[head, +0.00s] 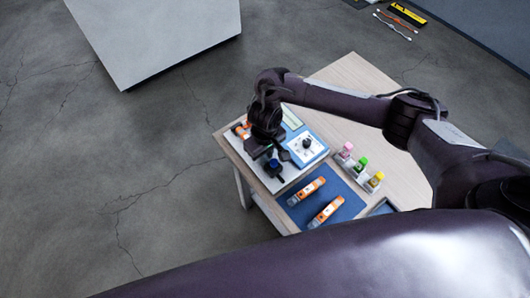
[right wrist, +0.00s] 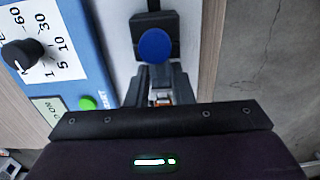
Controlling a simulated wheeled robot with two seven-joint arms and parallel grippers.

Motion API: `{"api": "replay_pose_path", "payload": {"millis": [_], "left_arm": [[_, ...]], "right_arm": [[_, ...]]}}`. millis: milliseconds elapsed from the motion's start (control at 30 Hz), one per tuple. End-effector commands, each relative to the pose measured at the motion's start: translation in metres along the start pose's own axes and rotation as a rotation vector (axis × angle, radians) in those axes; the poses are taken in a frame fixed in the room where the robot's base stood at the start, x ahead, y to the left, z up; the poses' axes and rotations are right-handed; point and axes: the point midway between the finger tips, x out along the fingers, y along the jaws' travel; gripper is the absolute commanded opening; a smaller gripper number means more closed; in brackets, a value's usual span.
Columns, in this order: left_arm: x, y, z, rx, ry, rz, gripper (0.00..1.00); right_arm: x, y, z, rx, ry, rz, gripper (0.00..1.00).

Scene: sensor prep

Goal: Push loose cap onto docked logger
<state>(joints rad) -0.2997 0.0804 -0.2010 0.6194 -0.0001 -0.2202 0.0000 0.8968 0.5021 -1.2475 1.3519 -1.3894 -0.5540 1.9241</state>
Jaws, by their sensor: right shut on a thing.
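My right gripper (head: 267,146) reaches down over the near-left part of the grey board, left of the blue timer box. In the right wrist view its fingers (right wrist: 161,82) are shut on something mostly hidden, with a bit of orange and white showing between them. A black block with a round blue top (right wrist: 155,45) stands just beyond the fingertips; the blue part also shows in the head view (head: 274,168). An orange-and-white piece (head: 240,129) lies behind the gripper. I cannot tell the loose cap from the docked logger here. My left gripper is out of view.
The blue timer box (head: 305,148) with a black knob (right wrist: 22,54) stands close beside the gripper. Two orange-and-white loggers (head: 306,192) (head: 326,211) lie on a blue mat (head: 345,192). Pink, green and yellow-capped bottles (head: 361,164) stand at right. The wooden table's (head: 350,75) far end is clear.

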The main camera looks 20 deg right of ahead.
Motion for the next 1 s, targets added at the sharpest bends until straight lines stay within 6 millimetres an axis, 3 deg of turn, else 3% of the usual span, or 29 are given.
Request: {"api": "replay_pose_path", "payload": {"millis": [1000], "left_arm": [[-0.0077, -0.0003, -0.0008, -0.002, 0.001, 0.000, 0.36]], "right_arm": [[-0.0002, 0.0000, -0.0083, 0.000, 0.001, 0.000, 0.05]]}}
